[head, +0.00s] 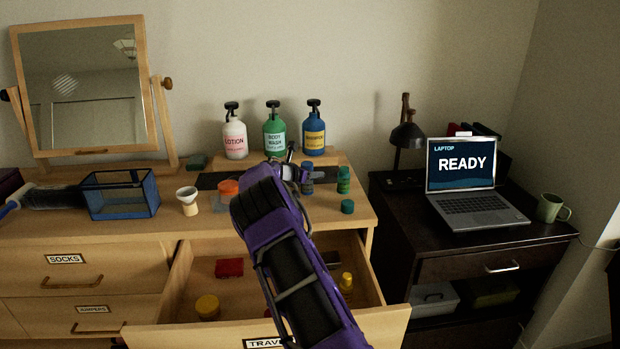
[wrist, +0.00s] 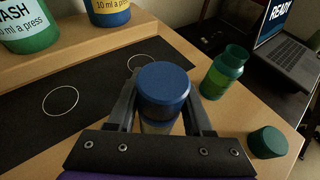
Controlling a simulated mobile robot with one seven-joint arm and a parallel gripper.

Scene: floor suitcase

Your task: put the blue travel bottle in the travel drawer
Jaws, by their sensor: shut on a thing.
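The blue travel bottle (wrist: 163,88) has a dark blue cap and sits between my gripper's fingers in the wrist view. My gripper (wrist: 161,105) is shut on it. In the head view my gripper (head: 297,172) is over the dresser top and the bottle (head: 307,180) shows just to its right, partly hidden. I cannot tell whether the bottle still touches the surface. The travel drawer (head: 385,318), its label partly covered by my arm, is pulled open below. It holds a red box (head: 229,267), a yellow jar (head: 207,307) and a yellow bottle (head: 346,284).
A green travel bottle (wrist: 226,72) stands close to the right, with its green cap (wrist: 267,141) beside it. Three pump bottles, including the blue one (head: 313,132), stand on a riser behind. An orange-lidded jar (head: 228,187) and a white-topped jar (head: 188,198) are left.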

